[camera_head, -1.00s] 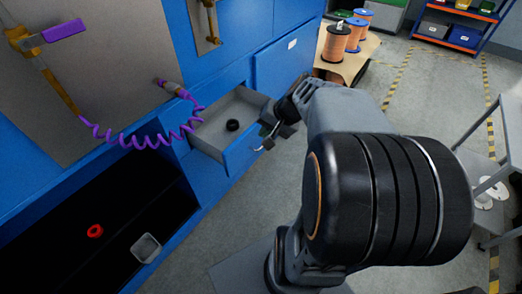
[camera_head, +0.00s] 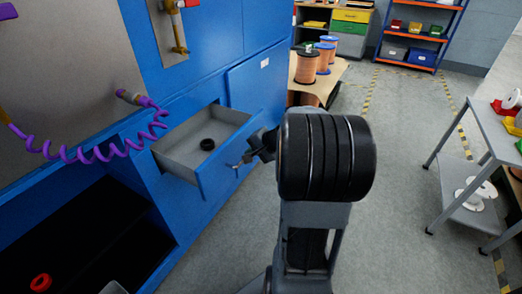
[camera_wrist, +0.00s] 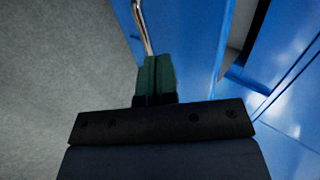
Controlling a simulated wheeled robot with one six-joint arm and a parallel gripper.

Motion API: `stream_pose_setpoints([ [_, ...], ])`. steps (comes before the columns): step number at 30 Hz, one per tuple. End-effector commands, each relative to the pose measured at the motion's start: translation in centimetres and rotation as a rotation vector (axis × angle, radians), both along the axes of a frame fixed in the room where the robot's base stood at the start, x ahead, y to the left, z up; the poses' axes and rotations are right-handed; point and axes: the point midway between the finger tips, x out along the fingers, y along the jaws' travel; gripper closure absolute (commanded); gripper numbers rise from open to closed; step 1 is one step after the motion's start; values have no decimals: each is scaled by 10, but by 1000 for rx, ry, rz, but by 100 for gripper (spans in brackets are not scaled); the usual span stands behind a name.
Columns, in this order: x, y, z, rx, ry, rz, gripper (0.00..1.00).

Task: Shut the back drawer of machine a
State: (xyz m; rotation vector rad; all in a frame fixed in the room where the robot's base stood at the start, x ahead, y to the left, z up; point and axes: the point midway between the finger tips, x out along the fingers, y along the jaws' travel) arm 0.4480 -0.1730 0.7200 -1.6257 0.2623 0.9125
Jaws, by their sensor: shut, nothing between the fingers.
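The drawer (camera_head: 222,165) stands pulled out of the blue machine (camera_head: 206,62). It has a blue front and a grey inside, with a black ring (camera_head: 207,144) lying in it. My gripper (camera_head: 250,157) is at the outer face of the drawer front, by its handle. In the wrist view my gripper (camera_wrist: 156,62) is shut and empty, with dark green fingers pointing at the blue drawer front (camera_wrist: 190,40). The metal handle (camera_wrist: 142,25) shows just beyond the fingertips. I cannot tell whether the fingers touch the front or the handle.
A purple coiled hose (camera_head: 110,150) hangs left of the drawer. An open dark bay (camera_head: 90,235) with a red ring (camera_head: 41,283) lies below it. A grey cart (camera_head: 470,150) stands at right, and copper spools (camera_head: 307,66) at the back. The floor between is clear.

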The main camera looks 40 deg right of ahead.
Motion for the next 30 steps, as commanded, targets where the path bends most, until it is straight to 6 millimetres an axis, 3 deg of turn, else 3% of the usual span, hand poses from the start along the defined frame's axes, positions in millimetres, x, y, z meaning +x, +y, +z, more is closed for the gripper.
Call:
stream_pose_setpoints([
  [2,9,5,-12,1,2,4,100],
  [12,40,19,-8,-1,1,2,100],
  [30,47,21,-7,0,0,1,100],
])
